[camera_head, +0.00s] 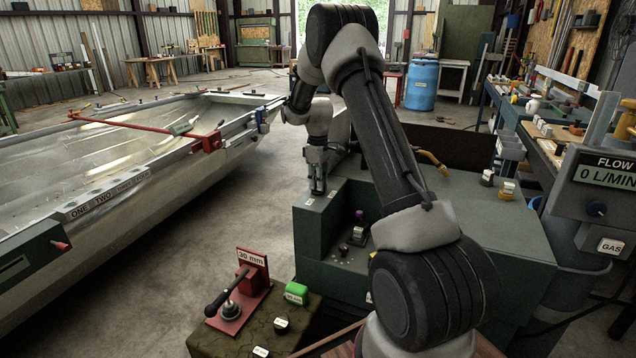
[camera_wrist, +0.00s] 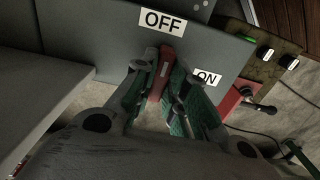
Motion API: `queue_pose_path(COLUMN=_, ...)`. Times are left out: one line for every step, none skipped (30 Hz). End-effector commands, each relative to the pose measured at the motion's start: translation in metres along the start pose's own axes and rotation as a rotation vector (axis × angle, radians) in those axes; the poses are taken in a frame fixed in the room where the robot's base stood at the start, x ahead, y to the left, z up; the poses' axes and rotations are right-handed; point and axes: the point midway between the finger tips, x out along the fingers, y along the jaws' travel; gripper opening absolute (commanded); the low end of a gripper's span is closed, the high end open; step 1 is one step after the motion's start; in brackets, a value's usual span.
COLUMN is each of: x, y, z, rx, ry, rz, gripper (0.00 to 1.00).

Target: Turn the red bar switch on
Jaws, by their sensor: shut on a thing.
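In the wrist view, the red bar switch (camera_wrist: 159,84) stands out on a grey panel (camera_wrist: 90,30). Its visible end points up toward the white OFF label (camera_wrist: 162,20), slightly tilted. The white ON label (camera_wrist: 207,77) is to its right. My gripper (camera_wrist: 166,76) is shut on the bar, with one finger on each side. The fingers hide part of the bar and its pivot. In the head view, my gripper (camera_head: 317,180) points down at the left end of a grey-green cabinet (camera_head: 325,225); the bar cannot be made out there.
A red 30 mm fixture with a black-handled lever (camera_head: 240,290) stands on a low box at the front. A metal boat hull (camera_head: 110,165) lies to the left. Small knobs and a switch (camera_head: 358,232) sit on the cabinet's lower step. Open floor lies between hull and cabinet.

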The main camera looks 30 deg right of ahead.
Motion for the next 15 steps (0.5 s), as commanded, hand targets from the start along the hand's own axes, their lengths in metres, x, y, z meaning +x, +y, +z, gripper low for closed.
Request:
queue_pose_path(x=-0.0002, y=0.0002, z=0.0, rx=0.016, ry=0.0, rz=0.0, gripper=0.0)
queue_pose_path(x=-0.0002, y=0.0002, z=0.0, rx=0.028, ry=0.0, rz=0.001, gripper=0.0)
queue_pose_path(x=-0.0003, y=0.0003, z=0.0, rx=0.048, ry=0.0, rz=0.001, gripper=0.0)
queue_pose_path(x=-0.0003, y=0.0003, z=0.0, rx=0.063, ry=0.0, rz=0.001, gripper=0.0)
queue_pose_path(x=-0.0003, y=0.0003, z=0.0, rx=0.082, ry=0.0, rz=0.001, gripper=0.0)
queue_pose_path(x=-0.0003, y=0.0003, z=0.0, rx=0.108, ry=0.0, rz=0.001, gripper=0.0)
queue_pose_path(x=-0.0003, y=0.0003, z=0.0, rx=0.13, ry=0.0, rz=0.001, gripper=0.0)
queue_pose_path(x=-0.0003, y=0.0003, z=0.0, rx=0.153, ry=0.0, rz=0.001, gripper=0.0)
queue_pose_path(x=-0.0003, y=0.0003, z=0.0, rx=0.186, ry=0.0, rz=0.001, gripper=0.0)
queue_pose_path(x=-0.0003, y=0.0003, z=0.0, rx=0.213, ry=0.0, rz=0.001, gripper=0.0)
queue_pose_path(x=-0.0003, y=0.0003, z=0.0, rx=0.24, ry=0.0, rz=0.001, gripper=0.0)
queue_pose_path(x=-0.0003, y=0.0003, z=0.0, rx=0.277, ry=0.0, rz=0.001, gripper=0.0)
queue_pose_path(x=-0.0003, y=0.0003, z=0.0, rx=0.305, ry=0.0, rz=0.001, gripper=0.0)
queue_pose_path(x=-0.0003, y=0.0003, z=0.0, rx=0.334, ry=0.0, rz=0.001, gripper=0.0)
queue_pose_path(x=-0.0003, y=0.0003, z=0.0, rx=0.372, ry=0.0, rz=0.001, gripper=0.0)
